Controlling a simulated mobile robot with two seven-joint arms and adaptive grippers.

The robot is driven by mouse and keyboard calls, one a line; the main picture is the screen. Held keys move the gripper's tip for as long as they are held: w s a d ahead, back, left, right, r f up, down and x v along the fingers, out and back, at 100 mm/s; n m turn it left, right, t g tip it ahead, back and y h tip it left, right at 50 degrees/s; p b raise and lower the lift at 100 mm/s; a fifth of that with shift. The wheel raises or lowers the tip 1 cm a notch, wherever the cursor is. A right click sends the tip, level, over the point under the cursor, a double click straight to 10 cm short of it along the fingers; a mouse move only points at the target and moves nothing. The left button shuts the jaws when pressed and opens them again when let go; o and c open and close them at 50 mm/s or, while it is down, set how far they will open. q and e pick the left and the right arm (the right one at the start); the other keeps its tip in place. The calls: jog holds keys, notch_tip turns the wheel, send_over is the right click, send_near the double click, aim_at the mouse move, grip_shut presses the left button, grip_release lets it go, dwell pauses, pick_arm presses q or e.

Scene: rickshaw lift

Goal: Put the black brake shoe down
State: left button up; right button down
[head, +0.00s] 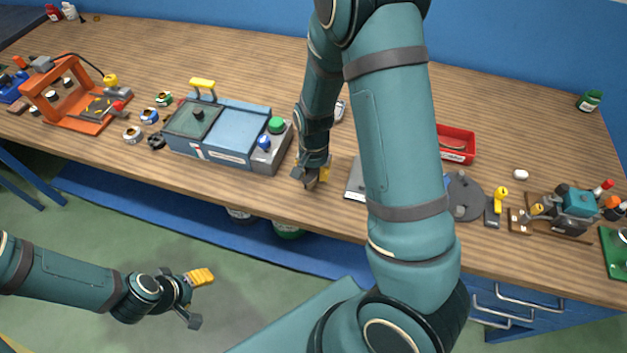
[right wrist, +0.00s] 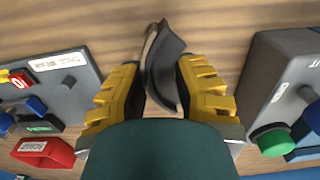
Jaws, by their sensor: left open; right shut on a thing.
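The black brake shoe (right wrist: 165,62) is a dark curved piece with a paler edge. In the right wrist view it stands between the yellow-padded fingers of my right gripper (right wrist: 160,88), which is shut on it. In the head view my right gripper (head: 312,176) points down at the front part of the wooden bench (head: 250,75), just right of the blue-grey machine. I cannot tell whether the shoe touches the bench top. My left gripper (head: 198,297) is open and empty, low over the floor in front of the bench.
The blue-grey machine (head: 222,135) with green and blue knobs is close left of my right gripper. A grey plate-like unit (head: 356,182) is close on its right, partly behind my arm. A red bin (head: 457,140) lies farther right. Bare wood shows behind the gripper.

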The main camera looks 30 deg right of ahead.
aim_at(314, 179)
jog(key=shift+f+b, duration=0.35)
jog(key=shift+f, duration=1.55)
jog(key=shift+r, duration=0.1)
jog(key=c, duration=0.8)
grip_release()
jog(key=shift+f, duration=0.2)
jog(key=shift+c, duration=0.2)
notch_tip(314, 179, up, 12)
jog(key=p, duration=0.2)
jog(key=shift+r+p, duration=0.2)
jog(key=shift+p, duration=0.15)
